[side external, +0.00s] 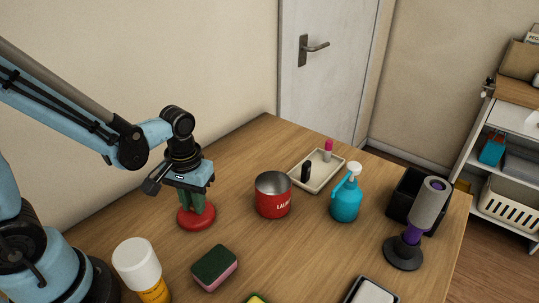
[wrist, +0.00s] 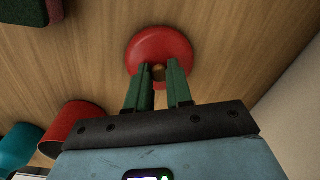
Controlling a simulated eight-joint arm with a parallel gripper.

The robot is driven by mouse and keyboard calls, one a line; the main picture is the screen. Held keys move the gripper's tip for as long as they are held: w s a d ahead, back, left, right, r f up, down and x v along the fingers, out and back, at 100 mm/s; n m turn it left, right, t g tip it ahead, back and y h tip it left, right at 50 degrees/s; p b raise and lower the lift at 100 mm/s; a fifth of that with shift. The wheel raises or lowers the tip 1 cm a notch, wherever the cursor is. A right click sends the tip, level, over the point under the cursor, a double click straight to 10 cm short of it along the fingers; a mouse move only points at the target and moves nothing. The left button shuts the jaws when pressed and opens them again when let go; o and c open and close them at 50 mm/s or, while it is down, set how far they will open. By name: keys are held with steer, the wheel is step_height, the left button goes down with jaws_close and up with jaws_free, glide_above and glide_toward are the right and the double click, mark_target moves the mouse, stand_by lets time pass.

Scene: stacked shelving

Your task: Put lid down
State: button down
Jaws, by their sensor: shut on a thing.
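A round red lid (side external: 196,217) is at the table surface in the side view, left of the red pot. It also shows in the wrist view (wrist: 160,42), with a small brownish knob (wrist: 158,72) at its middle. My gripper (side external: 197,208) points down over the lid, and its green fingers are shut on the knob. In the wrist view my gripper (wrist: 158,75) has a finger on each side of the knob. The lid looks flat and at or very near the table; I cannot tell whether it touches. The open red pot (side external: 273,198) stands upright, uncovered.
A green and pink sponge (side external: 214,268) and a white-capped bottle (side external: 138,265) are in front. A blue pump bottle (side external: 346,198), a beige tray (side external: 317,172), a black bin (side external: 405,190) and a lint roller (side external: 415,225) stand right. The wooden table (side external: 245,150) is bare behind the lid.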

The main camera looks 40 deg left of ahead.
steer(key=shift+f, duration=0.35)
steer(key=shift+f, duration=0.15)
steer(key=c, duration=1)
jaws_free()
steer(key=r+m+t, duration=0.1)
steer(key=r+t, duration=0.1)
steer(key=r, duration=0.2)
steer(key=r+m+t, duration=0.2)
steer(key=r+t, duration=0.1)
steer(key=r, duration=0.1)
steer(key=w+r+m+t, duration=0.1)
steer(key=r+t, duration=0.1)
steer(key=r, duration=0.2)
steer(key=shift+r, duration=0.4)
